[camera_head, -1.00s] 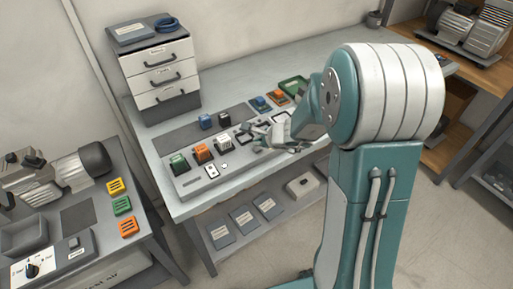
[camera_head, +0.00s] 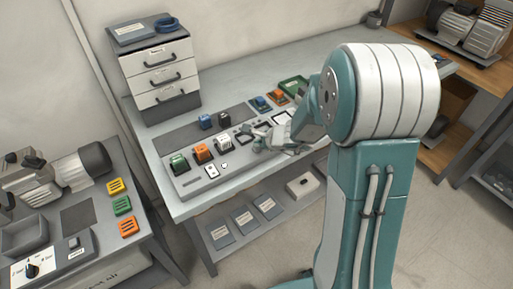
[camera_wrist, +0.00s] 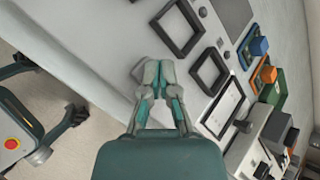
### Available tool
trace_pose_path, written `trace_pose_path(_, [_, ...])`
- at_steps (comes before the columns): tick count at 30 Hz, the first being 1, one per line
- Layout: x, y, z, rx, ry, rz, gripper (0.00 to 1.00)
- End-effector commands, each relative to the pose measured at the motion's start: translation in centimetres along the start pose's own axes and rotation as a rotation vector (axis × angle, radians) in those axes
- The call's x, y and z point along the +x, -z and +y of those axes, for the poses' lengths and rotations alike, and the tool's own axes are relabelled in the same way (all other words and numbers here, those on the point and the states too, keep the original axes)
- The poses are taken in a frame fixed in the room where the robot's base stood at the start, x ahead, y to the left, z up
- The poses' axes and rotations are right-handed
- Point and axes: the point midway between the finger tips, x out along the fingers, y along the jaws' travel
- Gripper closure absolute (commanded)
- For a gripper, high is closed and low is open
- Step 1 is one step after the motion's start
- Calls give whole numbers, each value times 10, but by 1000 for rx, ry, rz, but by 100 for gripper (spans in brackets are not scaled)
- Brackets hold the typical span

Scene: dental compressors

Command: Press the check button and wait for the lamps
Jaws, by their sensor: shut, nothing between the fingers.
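My gripper (camera_head: 259,143) is over the front right part of the grey panel on the bench in the head view. In the wrist view my gripper (camera_wrist: 153,70) has its fingertips together, with nothing held, beside two black square frames (camera_wrist: 209,72). A green block (camera_head: 179,164), an orange block (camera_head: 202,153) and a black-and-white block (camera_head: 223,146) stand in a row on the panel. A small white plate (camera_head: 211,172) with dark marks lies in front of them. I cannot tell which part is the check button or which are lamps. Contact between fingertips and panel cannot be made out.
A drawer unit (camera_head: 160,70) stands at the back left of the bench. A blue block (camera_wrist: 259,46) and an orange block (camera_wrist: 268,74) sit at the right in the wrist view, near a green tray (camera_head: 293,86). A second bench with a motor (camera_head: 65,170) is at the left.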

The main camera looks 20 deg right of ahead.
Motion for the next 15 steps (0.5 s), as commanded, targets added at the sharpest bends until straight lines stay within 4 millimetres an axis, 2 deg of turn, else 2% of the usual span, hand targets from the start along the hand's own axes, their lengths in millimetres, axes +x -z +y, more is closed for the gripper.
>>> trace_pose_path(15, [4, 3, 3, 0, -1, 0, 100])
